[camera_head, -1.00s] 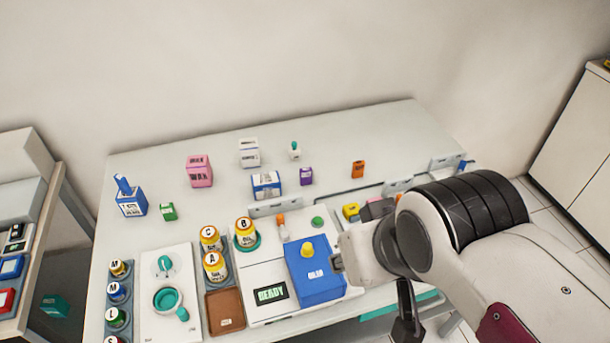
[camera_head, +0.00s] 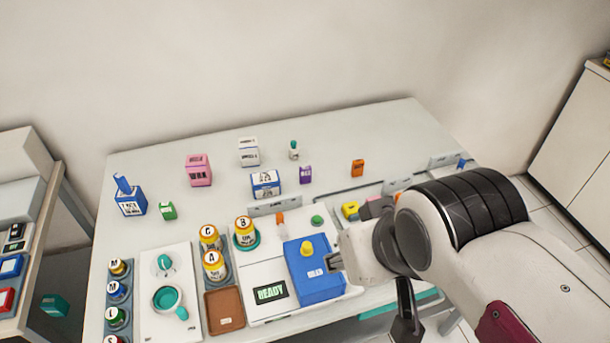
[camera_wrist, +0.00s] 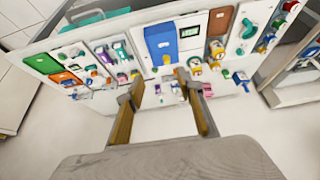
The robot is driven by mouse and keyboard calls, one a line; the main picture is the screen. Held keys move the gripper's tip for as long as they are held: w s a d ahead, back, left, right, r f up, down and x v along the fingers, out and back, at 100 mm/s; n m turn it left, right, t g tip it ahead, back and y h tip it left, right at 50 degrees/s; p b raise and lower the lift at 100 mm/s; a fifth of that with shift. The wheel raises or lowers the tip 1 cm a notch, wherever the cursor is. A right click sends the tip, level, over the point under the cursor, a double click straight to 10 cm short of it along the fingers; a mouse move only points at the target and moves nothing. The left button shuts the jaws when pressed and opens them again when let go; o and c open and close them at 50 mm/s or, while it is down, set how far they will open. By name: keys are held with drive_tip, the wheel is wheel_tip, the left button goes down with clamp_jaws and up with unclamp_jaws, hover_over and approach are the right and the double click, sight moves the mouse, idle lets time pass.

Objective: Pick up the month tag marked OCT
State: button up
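Three small upright tags stand on the white table in the head view: an orange tag (camera_head: 358,168) at the back right, a purple tag (camera_head: 305,175) near the middle, and a green tag (camera_head: 168,211) at the left. Their lettering is too small to read surely, so I cannot tell which says OCT. My gripper (camera_wrist: 166,88) is open and empty in the wrist view, its two fingers apart above the table. In the head view only part of it shows, beside the blue box and well apart from the tags.
A blue box (camera_head: 315,283) with a yellow knob stands near the front. Yellow-capped jars (camera_head: 215,264), a brown tray (camera_head: 224,311) and a teal cup (camera_head: 168,299) are to its left. A pink box (camera_head: 199,170) and white box (camera_head: 249,152) stand behind.

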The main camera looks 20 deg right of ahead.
drive_tip(key=shift+w, duration=0.1)
